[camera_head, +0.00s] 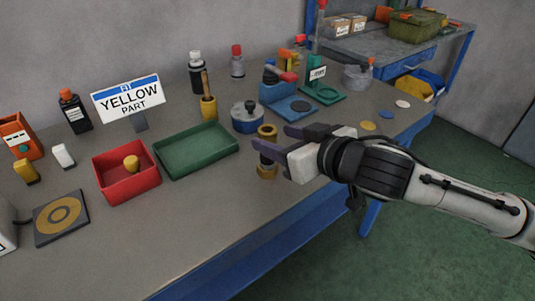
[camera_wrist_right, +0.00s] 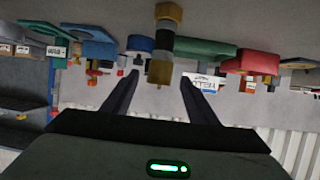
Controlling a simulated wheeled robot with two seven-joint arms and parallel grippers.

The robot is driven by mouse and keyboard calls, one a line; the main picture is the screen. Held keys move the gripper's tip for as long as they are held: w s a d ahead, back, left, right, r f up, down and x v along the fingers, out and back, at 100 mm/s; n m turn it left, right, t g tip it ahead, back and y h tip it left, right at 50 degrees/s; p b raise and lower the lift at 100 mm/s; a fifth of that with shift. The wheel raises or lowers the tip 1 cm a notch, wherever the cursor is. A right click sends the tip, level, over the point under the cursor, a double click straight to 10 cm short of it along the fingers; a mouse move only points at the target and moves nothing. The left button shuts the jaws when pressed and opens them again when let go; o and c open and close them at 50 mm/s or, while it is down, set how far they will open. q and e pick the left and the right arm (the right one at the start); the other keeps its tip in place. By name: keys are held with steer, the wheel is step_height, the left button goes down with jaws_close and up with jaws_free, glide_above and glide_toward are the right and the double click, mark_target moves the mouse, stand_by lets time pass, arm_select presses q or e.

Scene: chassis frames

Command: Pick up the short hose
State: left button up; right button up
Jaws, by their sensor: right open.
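The short hose appears to be the upright piece with brass-coloured ends and a dark middle (camera_head: 267,171) near the table's front edge. In the right wrist view, which is upside down, the short hose (camera_wrist_right: 164,38) shows ahead, between the lines of the two fingers. My right gripper (camera_head: 271,138) is open, its dark fingers level and pointing left at the hose. The nearer finger hides part of the hose's middle in the head view. The open fingers also show in the right wrist view (camera_wrist_right: 159,77), with nothing gripped. My left gripper is not in view.
A green tray (camera_head: 232,150) and a red bin (camera_head: 154,190) holding a yellow piece stand left of the hose. A yellow part sign (camera_head: 127,100) stands farther back. The front table strip is clear.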

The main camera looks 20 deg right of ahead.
steer(key=shift+x, duration=1.3)
steer(key=shift+r, duration=0.1)
jaws_close()
